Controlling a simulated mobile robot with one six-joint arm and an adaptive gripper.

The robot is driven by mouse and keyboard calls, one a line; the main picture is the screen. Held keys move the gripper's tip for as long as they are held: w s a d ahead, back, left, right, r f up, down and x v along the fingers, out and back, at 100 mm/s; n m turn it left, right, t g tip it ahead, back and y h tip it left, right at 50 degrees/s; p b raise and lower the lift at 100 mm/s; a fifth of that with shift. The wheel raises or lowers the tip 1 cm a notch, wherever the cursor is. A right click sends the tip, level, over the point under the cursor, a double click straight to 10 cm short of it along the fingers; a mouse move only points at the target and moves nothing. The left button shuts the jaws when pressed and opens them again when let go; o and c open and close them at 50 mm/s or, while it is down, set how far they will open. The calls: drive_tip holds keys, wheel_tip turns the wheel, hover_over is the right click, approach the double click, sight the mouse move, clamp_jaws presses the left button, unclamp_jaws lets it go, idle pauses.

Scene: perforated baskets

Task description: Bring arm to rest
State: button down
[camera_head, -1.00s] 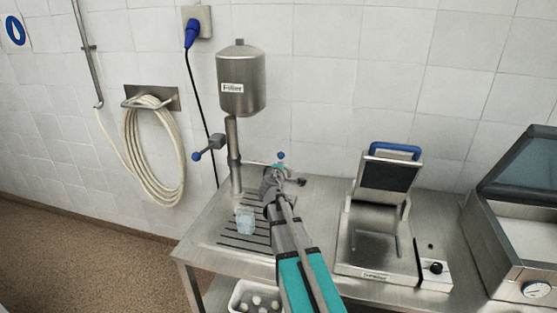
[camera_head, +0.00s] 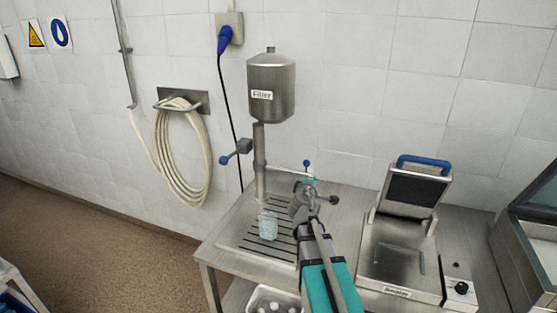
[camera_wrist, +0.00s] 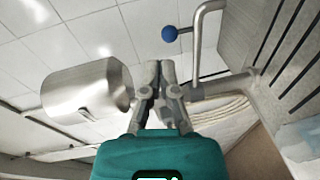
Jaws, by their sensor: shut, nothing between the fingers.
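My arm reaches over the steel table in the head view, with my gripper (camera_head: 304,190) at its far end, close to the filler's column. In the wrist view my gripper (camera_wrist: 160,72) has its grey fingers together, with nothing between them. The filler (camera_head: 271,88), a steel cylinder on a post, stands behind it at the back of the table; its cylinder also shows at the left of the wrist view (camera_wrist: 80,90). A clear, pale blue cup (camera_head: 268,226) stands upright on the slotted drain area, left of my gripper and apart from it.
A press with a blue handle (camera_head: 424,163) stands right of my arm. A steel machine (camera_head: 530,230) is at the far right edge. A tub of white round items (camera_head: 272,293) sits below the table. A hose (camera_head: 182,155) hangs on the wall. The floor at left is mostly clear.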

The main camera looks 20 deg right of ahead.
drive_tip(key=s+a+f+m+g+y, duration=0.2)
drive_tip(key=s+a+f+m+g, duration=0.55)
drive_tip(key=s+f, duration=0.3)
drive_tip(key=s+a+f+m+g+y, duration=0.1)
drive_tip(key=s+a+f+g+y, duration=0.1)
drive_tip(key=s+a, duration=0.4)
drive_tip(key=s+a+f+m+g+y, duration=0.1)
drive_tip(key=s+a+f+g+y, duration=0.2)
drive_tip(key=a, duration=0.4)
drive_tip(key=s+g+y, duration=0.1)
drive_tip(key=s+y, duration=0.1)
drive_tip(key=shift+s+a+f, duration=0.3)
drive_tip(key=shift+s+a, duration=0.1)
drive_tip(key=shift+d+m, duration=0.1)
drive_tip(key=shift+m, duration=0.15)
